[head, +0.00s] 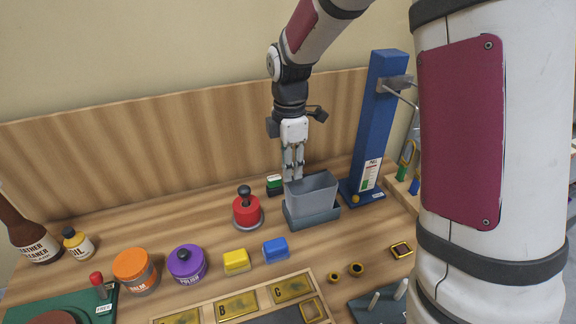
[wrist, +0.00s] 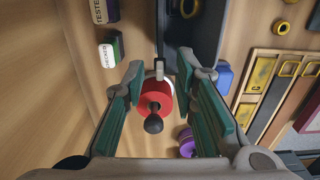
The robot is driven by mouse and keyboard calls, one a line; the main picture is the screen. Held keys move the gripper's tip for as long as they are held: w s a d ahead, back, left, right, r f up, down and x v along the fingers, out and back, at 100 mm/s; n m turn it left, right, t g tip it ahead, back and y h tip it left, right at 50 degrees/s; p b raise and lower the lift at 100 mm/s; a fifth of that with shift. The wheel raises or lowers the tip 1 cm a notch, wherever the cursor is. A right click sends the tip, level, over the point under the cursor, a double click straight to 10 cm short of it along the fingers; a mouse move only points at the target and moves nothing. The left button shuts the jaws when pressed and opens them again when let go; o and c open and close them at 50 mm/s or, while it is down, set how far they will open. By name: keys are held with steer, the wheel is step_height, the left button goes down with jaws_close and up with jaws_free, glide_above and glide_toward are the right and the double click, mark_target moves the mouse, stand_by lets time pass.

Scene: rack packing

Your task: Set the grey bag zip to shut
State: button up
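The grey bag (head: 318,188) stands open-topped on the bench in the head view, in front of the blue post. A dark strip along the bag's left side in the wrist view ends in a small pale tab (wrist: 159,70), which looks like the zip pull. My gripper (head: 293,178) points down at the bag's left end. In the wrist view my gripper (wrist: 161,66) is open, its fingertips on either side of the tab with gaps visible. Whether the zip is open or shut is unclear.
A red pot with a black knob (head: 247,210) stands just left of the bag, below my fingers. A green-and-white box (head: 274,184) sits behind it. Yellow (head: 236,261) and blue (head: 276,250) blocks lie in front. The blue post (head: 372,130) rises on the right.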

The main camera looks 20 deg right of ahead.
jaws_close()
steer(key=d+p, duration=0.1)
steer(key=d, duration=0.8)
steer(key=shift+d+p, duration=0.2)
steer(key=shift+p, duration=0.15)
jaws_free()
steer(key=shift+r, duration=0.15)
